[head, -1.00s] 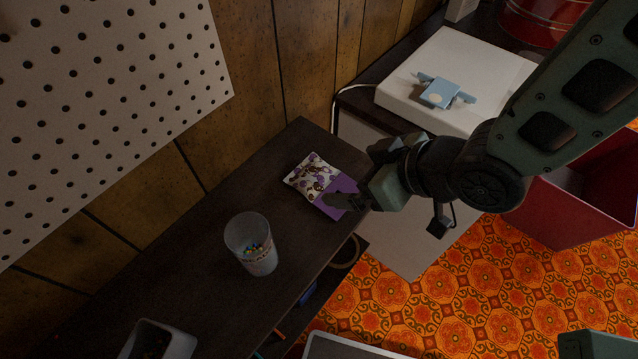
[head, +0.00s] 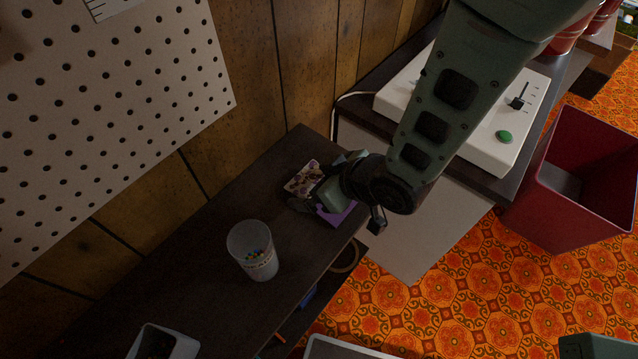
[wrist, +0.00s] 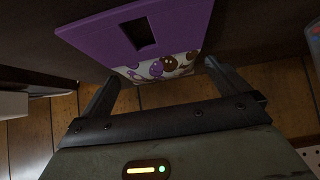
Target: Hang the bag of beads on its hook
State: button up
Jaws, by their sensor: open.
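The bag of beads (head: 304,180) lies on the dark shelf top near its right end. It is patterned with purple spots and has a plain purple header (head: 335,215). In the wrist view the purple header (wrist: 95,38) has a dark rectangular hole, and the patterned part (wrist: 165,67) shows beyond it. My gripper (head: 305,204) is over the bag and hides part of it in the head view. In the wrist view my gripper (wrist: 158,85) has its two fingers apart, with the bag between or just beyond them; I cannot tell contact. No hook is clearly visible.
A grey container (head: 165,343) sits nearer. A white pegboard (head: 100,120) is on the wall at left. A white machine (head: 510,120) and a red bin (head: 575,190) are at right.

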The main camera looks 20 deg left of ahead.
jog(key=c, duration=0.9)
jog(key=shift+r, duration=0.1)
